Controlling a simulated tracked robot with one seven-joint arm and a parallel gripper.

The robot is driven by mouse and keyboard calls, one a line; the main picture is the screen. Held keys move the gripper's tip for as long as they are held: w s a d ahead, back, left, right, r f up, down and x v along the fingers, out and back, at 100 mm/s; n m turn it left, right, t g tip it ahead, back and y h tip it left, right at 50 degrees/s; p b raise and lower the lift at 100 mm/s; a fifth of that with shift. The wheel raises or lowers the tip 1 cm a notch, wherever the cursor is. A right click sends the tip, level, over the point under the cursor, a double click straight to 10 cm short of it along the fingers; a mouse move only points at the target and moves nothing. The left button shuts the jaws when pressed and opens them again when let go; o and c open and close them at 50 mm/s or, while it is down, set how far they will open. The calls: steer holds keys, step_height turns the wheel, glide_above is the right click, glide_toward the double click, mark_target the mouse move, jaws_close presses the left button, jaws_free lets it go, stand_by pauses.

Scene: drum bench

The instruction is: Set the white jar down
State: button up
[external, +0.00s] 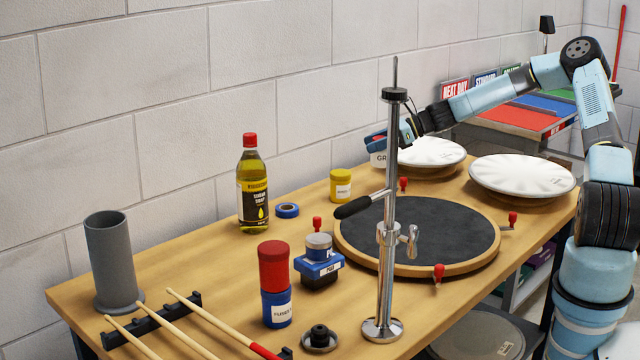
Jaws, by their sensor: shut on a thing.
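My gripper (382,140) reaches in from the right at the middle of the picture, partly behind a chrome stand pole.
The chrome stand (386,235) rises in front. A round drum pad (430,238) with red lugs lies below. White drum heads (520,176) lie to the right. A yellow jar (341,184), oil bottle (252,190) and blue tape roll (287,210) stand to the left.

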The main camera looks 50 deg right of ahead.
steer(key=w+f, duration=0.1)
steer(key=f, duration=0.1)
steer(key=w+f, duration=0.1)
steer(key=f, duration=0.2)
steer(key=w+f, duration=0.1)
steer(key=f, duration=0.1)
steer(key=shift+w+d+f, duration=0.3)
steer(key=shift+w+d, duration=0.1)
steer(key=o, duration=1.2)
steer(key=shift+c, duration=0.2)
steer(key=shift+s, duration=0.1)
